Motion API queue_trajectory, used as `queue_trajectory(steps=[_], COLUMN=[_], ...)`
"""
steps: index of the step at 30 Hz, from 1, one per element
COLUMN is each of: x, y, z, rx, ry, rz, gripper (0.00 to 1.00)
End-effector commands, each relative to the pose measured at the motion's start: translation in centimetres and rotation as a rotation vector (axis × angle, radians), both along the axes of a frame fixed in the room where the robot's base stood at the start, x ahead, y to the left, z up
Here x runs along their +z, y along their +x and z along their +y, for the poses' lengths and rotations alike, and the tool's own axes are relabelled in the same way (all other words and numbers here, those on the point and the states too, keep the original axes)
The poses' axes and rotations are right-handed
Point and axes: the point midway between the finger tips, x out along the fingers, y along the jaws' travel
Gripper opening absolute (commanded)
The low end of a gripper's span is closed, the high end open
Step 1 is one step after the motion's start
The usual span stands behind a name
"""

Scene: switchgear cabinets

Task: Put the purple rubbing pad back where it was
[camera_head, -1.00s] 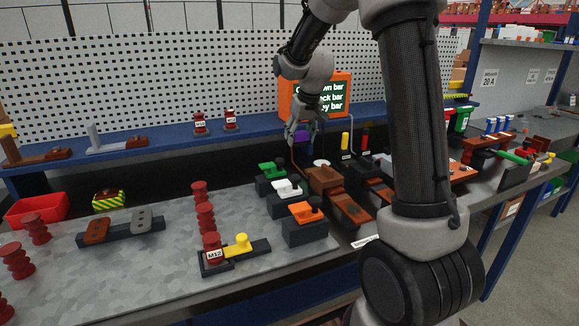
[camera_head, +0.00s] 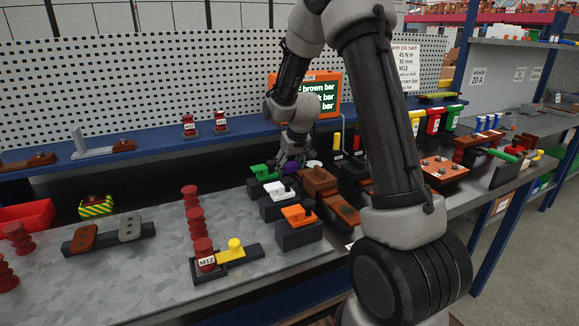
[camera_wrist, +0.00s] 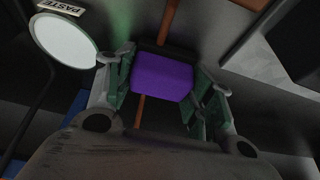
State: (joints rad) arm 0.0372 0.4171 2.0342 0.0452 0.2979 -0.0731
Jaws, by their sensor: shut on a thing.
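The purple rubbing pad (camera_wrist: 162,76) is between the two fingers of my gripper (camera_wrist: 160,85) in the wrist view, and the fingers are shut on it. In the head view the pad (camera_head: 291,168) shows as a small purple patch under my gripper (camera_head: 292,160). It is close to the green pad (camera_head: 263,171) and the white pad (camera_head: 280,190) on their dark blocks. An orange pad (camera_head: 297,214) sits on a block nearer the front. I cannot tell whether the purple pad touches anything below it.
A white round disc (camera_wrist: 64,40) beside a PASTE label (camera_wrist: 62,7) is left of my gripper in the wrist view. Brown bars (camera_head: 318,182) stand just right of the pads. Red insulators (camera_head: 195,220) stand to the left. The grey mat (camera_head: 140,275) has free room in front.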

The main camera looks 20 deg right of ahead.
Motion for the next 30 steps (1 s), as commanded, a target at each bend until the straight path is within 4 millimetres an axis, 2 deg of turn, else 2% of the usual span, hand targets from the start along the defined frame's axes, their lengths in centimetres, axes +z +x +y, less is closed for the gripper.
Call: queue_trajectory(steps=[5, 6, 9, 20, 23, 30], x=[-0.3, -0.2, -0.2, 0.1, 1.1, 6.0], y=[0.0, 0.0, 0.0, 0.0, -0.3, -2.3], z=[0.0, 0.0, 0.0, 0.0, 0.0, 0.0], rx=[0.000, 0.000, 0.000, 0.000, 0.000, 0.000], ry=[0.000, 0.000, 0.000, 0.000, 0.000, -0.001], rz=[0.001, 0.000, 0.000, -0.001, -0.003, -0.005], gripper=[0.27, 0.58, 0.74, 0.74, 0.74, 0.74])
